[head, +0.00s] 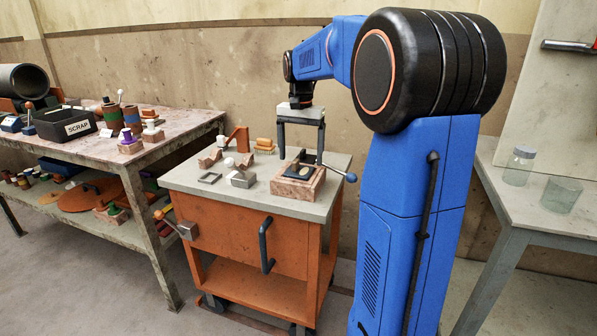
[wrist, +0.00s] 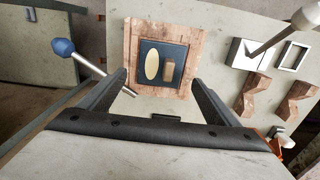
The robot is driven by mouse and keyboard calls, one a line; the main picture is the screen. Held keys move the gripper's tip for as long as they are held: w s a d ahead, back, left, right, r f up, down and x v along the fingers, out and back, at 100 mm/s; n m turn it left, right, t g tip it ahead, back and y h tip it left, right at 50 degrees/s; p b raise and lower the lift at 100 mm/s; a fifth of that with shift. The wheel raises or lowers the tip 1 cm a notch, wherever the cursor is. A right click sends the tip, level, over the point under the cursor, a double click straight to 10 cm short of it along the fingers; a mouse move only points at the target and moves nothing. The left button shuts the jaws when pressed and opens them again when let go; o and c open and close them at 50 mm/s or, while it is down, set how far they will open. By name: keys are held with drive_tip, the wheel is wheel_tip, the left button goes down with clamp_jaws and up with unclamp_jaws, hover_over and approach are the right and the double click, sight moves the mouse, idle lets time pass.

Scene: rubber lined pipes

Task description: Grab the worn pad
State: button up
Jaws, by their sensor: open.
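A brown, mottled block (wrist: 135,38) on the cart top carries a dark blue square plate (wrist: 178,47). On the plate lie a cream oval piece (wrist: 152,66) and a small brown rectangular piece (wrist: 168,71), side by side. I cannot tell for sure which one is the worn pad. In the head view, the block (head: 292,188) sits at the cart's front right. My gripper (head: 301,158) points down over it with fingers wide apart. In the wrist view, my open, empty gripper (wrist: 161,82) has its fingertips either side of the plate.
A lever with a blue ball (wrist: 63,47) sticks out beside the block. Metal frames (head: 210,178), angled brown supports (head: 212,158) and yellow-brown pieces (head: 264,145) stand elsewhere on the cart top (head: 258,194). The left bench holds a black SCRAP bin (head: 66,122). Glass jars (head: 519,165) stand at right.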

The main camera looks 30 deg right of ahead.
sight(299, 167)
drive_tip(key=shift+f, duration=1.35)
drive_tip(key=shift+c, duration=0.3)
drive_tip(key=c, duration=1.1)
drive_tip(key=shift+r, duration=0.15)
